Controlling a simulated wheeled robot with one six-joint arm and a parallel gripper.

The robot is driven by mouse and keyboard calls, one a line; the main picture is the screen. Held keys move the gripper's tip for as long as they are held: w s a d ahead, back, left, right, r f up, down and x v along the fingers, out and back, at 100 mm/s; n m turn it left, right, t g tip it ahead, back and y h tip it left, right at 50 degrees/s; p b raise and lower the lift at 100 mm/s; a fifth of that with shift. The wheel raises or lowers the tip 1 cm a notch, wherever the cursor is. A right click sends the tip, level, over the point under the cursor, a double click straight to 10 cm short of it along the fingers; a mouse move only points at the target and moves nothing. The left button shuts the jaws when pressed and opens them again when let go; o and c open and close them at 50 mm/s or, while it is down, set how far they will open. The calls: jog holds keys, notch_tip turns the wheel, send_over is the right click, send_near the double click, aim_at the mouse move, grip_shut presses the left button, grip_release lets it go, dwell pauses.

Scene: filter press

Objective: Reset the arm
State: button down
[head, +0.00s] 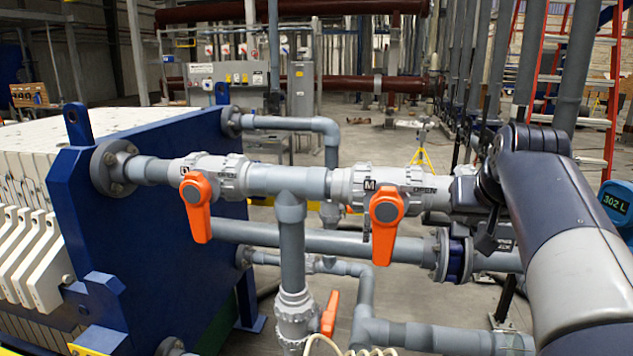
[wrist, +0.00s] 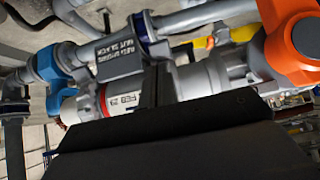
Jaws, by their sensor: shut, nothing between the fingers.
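In the wrist view the dark fingers of my gripper (wrist: 157,85) are together with nothing held, in front of grey pipework. Whether they touch the pipe I cannot tell. The orange valve handle marked M (head: 386,215) hangs down left of my gripper. The orange handle marked D (head: 199,205) also hangs down, further left.
The blue press plate (head: 155,220) and white filter plates (head: 30,255) stand at the left. A lower grey pipe (head: 330,241) with a blue flange (head: 455,256) runs beneath. A red ladder (head: 590,95) stands behind.

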jog(key=shift+b+x, duration=0.7)
jog(key=shift+x, duration=1.05)
jog(key=shift+s+a+f, duration=0.1)
jog(key=shift+s+f, duration=0.1)
